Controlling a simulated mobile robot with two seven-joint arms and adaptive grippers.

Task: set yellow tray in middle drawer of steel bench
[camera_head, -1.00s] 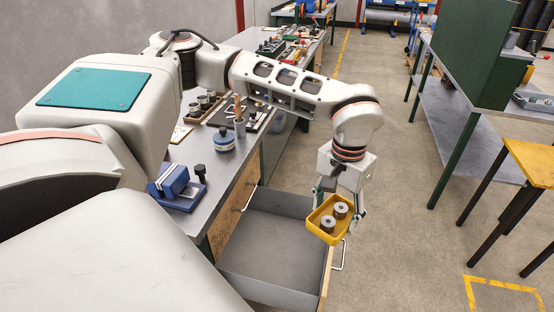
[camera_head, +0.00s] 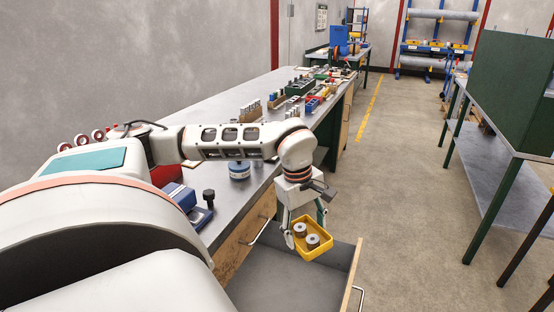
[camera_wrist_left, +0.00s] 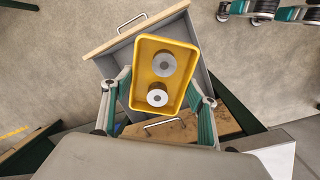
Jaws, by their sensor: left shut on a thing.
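The yellow tray (camera_head: 323,250) holds two grey spools and also shows in the left wrist view (camera_wrist_left: 182,38). My left gripper (camera_head: 306,240) is shut on the tray, with a finger at each side in the left wrist view (camera_wrist_left: 160,100). The tray is held above the open drawer (camera_head: 352,276) of the steel bench (camera_head: 235,203), and is slightly tilted in the head view. The drawer's wooden front shows past the tray in the wrist view (camera_wrist_left: 130,36). Part of my right gripper (camera_wrist_left: 267,12) shows at that view's top right; its jaw opening is unclear.
A green-legged table (camera_head: 490,170) stands to the right, across clear floor.

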